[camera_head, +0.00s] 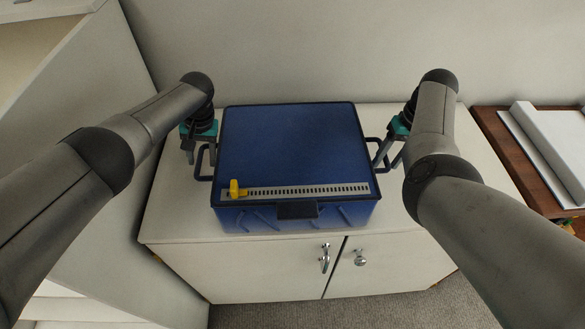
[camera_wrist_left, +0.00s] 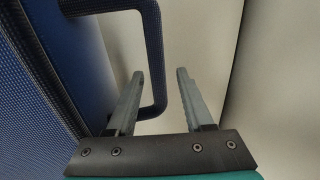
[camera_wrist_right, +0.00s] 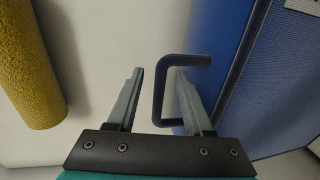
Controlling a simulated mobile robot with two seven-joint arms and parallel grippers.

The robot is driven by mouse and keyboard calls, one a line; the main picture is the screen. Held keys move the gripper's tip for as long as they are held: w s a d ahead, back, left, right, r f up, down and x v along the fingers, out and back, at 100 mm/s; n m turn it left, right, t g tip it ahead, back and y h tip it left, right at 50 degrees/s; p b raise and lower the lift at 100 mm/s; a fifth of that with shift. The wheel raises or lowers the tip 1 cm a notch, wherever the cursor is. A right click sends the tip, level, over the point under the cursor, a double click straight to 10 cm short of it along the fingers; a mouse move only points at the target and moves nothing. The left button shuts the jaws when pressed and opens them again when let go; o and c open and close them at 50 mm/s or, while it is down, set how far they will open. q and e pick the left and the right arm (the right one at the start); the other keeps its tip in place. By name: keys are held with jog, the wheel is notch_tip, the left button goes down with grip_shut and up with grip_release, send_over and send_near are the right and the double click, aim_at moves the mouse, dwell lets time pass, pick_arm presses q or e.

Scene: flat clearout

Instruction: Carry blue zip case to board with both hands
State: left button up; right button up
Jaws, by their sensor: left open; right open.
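The blue zip case (camera_head: 295,150) lies closed on a white cabinet, with a dark loop handle on each side. My left gripper (camera_head: 203,162) is open at the left handle; in the left wrist view the outer bar of the handle (camera_wrist_left: 155,50) passes between its fingers. My right gripper (camera_head: 386,160) is open at the right handle; in the right wrist view that handle's outer bar (camera_wrist_right: 159,95) shows between its fingers. Neither gripper is closed on a handle. A brown board (camera_head: 487,124) is at the right, partly hidden by my right arm.
The white cabinet top (camera_head: 170,215) has narrow free strips around the case. A white object (camera_head: 545,150) lies on the brown board. A yellow cylinder (camera_wrist_right: 32,70) is near my right gripper. A wall is behind, and a tall pale panel (camera_head: 90,90) stands at the left.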

pick_arm(q)
jog(key=shift+a+f, duration=0.1)
jog(key=shift+f, duration=0.4)
pick_arm(e)
jog(key=shift+a+f, duration=0.1)
jog(key=shift+f, duration=0.45)
pick_arm(q)
grip_shut()
pick_arm(e)
grip_shut()
jog(key=shift+r, duration=0.1)
dwell(0.4)
